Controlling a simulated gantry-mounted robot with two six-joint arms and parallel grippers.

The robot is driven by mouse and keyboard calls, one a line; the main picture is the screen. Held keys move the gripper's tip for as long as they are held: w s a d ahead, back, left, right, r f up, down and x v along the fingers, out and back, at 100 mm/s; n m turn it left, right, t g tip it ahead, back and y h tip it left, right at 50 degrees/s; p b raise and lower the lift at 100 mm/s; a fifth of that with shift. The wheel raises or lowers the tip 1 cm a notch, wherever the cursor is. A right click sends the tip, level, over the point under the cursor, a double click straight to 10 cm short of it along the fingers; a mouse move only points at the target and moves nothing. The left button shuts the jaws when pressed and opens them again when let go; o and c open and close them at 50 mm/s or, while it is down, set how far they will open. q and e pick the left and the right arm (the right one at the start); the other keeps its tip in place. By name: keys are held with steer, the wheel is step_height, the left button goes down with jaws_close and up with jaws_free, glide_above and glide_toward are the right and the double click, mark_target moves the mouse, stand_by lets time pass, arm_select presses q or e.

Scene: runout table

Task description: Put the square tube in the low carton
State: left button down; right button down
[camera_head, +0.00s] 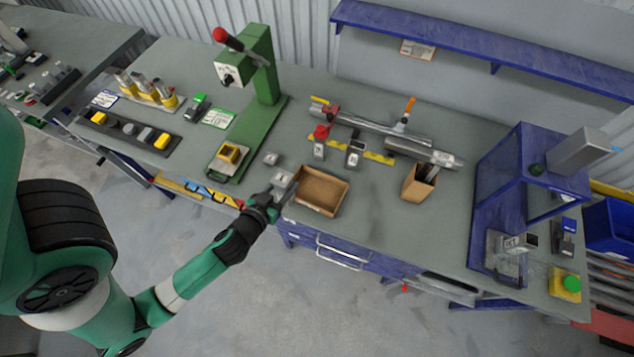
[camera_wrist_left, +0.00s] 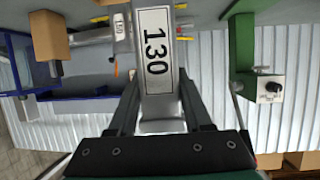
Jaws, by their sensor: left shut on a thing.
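A silver square tube (camera_head: 282,180) with a white label sits in the jaws of my left gripper (camera_head: 272,196), at the table's front edge. The low carton (camera_head: 334,211) is a shallow open brown box just right of the held tube. Its visible floor looks empty. I cannot tell whether the tube touches the carton's left wall. My right gripper is not in view.
A taller brown carton (camera_head: 413,188) holding grey pieces stands to the right. Short labelled blocks (camera_head: 319,150) and a long bar (camera_head: 375,125) lie behind. A green press (camera_head: 262,85) stands at the left back. Clear table lies between the two cartons.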

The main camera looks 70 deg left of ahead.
arm_select(q)
steer(key=w+a+f+b, duration=0.4)
steer(key=w+f, duration=0.7)
steer(key=f, duration=0.1)
steer(key=shift+w, duration=0.25)
steer(key=shift+f+b, duration=0.15)
steer(key=shift+b, duration=0.2)
steer(key=shift+c, duration=1.6)
jaws_free()
